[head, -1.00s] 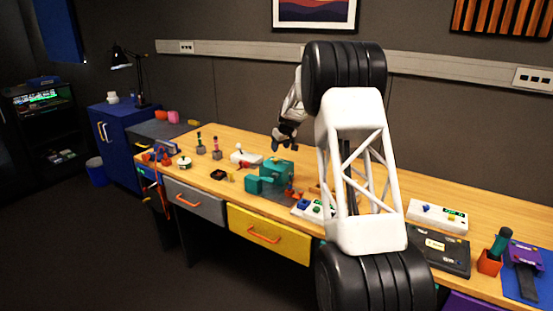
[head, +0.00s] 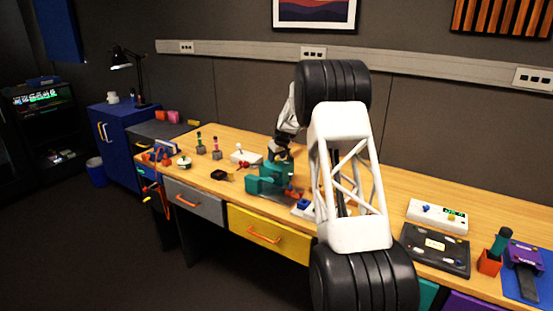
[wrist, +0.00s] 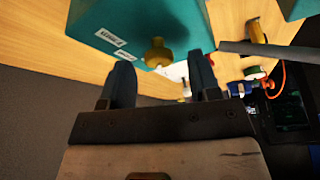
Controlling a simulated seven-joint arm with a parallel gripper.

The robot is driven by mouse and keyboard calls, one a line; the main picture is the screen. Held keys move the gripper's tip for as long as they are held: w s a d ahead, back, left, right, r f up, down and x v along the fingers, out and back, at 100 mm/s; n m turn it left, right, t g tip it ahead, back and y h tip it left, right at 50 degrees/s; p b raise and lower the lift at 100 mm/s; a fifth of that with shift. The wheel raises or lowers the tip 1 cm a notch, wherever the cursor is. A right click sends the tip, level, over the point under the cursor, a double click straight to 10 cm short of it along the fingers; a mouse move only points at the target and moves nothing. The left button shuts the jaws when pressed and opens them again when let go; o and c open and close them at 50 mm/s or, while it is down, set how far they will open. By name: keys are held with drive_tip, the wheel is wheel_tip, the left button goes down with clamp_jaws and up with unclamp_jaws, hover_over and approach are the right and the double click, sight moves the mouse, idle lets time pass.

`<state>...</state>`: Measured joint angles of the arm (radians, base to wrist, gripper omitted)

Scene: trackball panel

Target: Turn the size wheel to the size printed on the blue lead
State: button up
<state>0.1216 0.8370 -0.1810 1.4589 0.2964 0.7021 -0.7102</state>
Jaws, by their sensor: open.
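A teal machine (head: 270,180) stands on the bench in the head view. In the wrist view its teal body (wrist: 140,22) fills the top, with small white labels and a yellow knob (wrist: 158,53). I cannot tell whether this knob is the size wheel. My gripper (wrist: 162,72) is open, its two dark fingers pointing at the teal body, with the knob between and just beyond their tips. In the head view my gripper (head: 279,152) is just above and behind the machine. Leads hang at the bench's left end (head: 152,190); the blue lead's printing is too small to read.
Several small tools and a white box (head: 246,157) stand left of the machine. My arm hides part of the bench's middle.

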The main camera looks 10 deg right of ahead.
drive_tip(key=shift+w+f, duration=0.15)
drive_tip(key=shift+f, duration=0.25)
drive_tip(key=c, duration=0.9)
drive_tip(key=shift+a+m, duration=0.1)
drive_tip(key=shift+m, duration=0.3)
drive_tip(key=m+h, duration=0.2)
drive_tip(key=m, duration=0.2)
drive_tip(key=shift+a, duration=0.1)
drive_tip(key=shift+a+m+h, duration=0.1)
drive_tip(key=shift+m+h, duration=0.8)
drive_tip(key=shift+m, duration=1.5)
